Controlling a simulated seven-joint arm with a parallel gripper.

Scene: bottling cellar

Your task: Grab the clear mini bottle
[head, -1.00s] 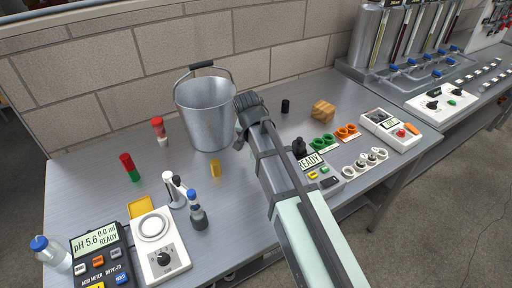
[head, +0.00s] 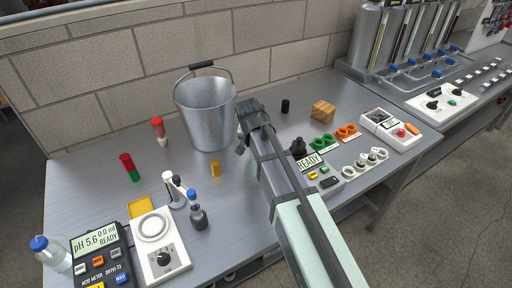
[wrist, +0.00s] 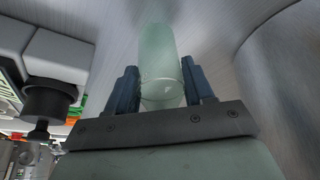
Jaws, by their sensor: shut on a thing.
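The clear mini bottle (wrist: 159,60) is pale, greenish and see-through. In the wrist view it sits between the two fingers of my gripper (wrist: 161,90), which are shut on it, one on each side. Its lower part is hidden by the gripper's body. In the head view my gripper (head: 242,138) is low beside the right side of the metal bucket, and the bottle is mostly hidden behind my arm. I cannot tell whether the bottle touches the bench.
The metal bucket (head: 206,118) stands close left of my gripper. A wooden block (head: 323,111), a black cylinder (head: 285,106) and green rings (head: 322,142) lie to the right. A small yellow piece (head: 215,169) is in front of the bucket. The bench (head: 95,178) has free room at left.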

